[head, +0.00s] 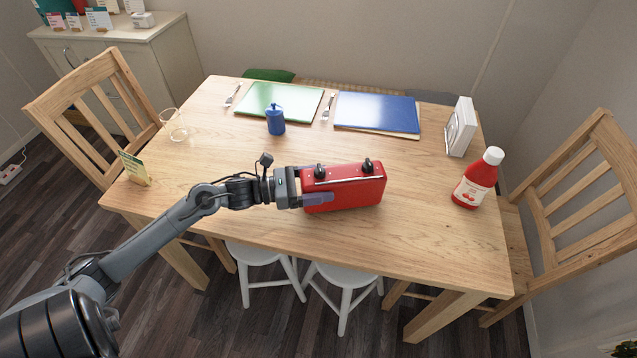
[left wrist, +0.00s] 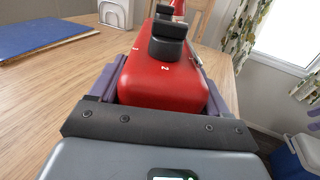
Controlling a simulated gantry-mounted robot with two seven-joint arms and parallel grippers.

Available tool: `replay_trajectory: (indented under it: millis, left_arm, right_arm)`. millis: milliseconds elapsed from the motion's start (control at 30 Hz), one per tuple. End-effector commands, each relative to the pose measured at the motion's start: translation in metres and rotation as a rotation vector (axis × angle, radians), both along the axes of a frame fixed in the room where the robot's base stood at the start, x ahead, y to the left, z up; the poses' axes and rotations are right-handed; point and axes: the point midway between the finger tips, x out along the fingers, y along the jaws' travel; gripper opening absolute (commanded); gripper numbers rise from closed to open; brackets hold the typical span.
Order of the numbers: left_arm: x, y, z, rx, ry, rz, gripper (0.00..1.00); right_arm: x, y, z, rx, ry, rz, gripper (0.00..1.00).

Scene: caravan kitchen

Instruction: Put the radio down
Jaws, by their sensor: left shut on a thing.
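The red radio (head: 346,187) has black knobs on top and is upright at the front middle of the wooden table (head: 255,214). My left gripper (head: 315,199) is shut on the radio's left end. In the left wrist view the radio (left wrist: 165,82) sits between the two purple fingers of my left gripper (left wrist: 163,95). I cannot tell whether the radio's underside touches the table or is slightly above it. My right gripper is not in view.
A ketchup bottle (head: 476,180) and a white napkin holder (head: 460,127) stand to the right. A blue jar (head: 275,120), a green placemat (head: 279,102) and a blue placemat (head: 376,112) are behind. A glass (head: 173,124) and a small card (head: 134,168) are at the left.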

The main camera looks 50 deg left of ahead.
Motion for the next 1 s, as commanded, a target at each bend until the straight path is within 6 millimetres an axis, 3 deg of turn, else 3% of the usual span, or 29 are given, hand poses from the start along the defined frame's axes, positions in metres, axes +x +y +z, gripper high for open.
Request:
replay_trajectory:
  millis: [467,500,633,1000]
  left_arm:
    - [0.0004,0.0001,-0.0039,0.000,-0.006,0.000,0.17]
    - [0.0001,0.0000,-0.0049,0.001,-0.001,0.000,0.81]
    - [0.0000,0.0000,-0.0047,0.001,-0.001,0.000,1.00]
    - [-0.0003,0.0004,-0.0003,-0.001,-0.001,0.001,1.00]
  right_arm:
    - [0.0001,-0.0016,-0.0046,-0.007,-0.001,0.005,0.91]
    - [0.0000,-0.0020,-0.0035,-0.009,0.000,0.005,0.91]
    - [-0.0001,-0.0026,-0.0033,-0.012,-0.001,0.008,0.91]
    - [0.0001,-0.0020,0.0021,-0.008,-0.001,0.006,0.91]
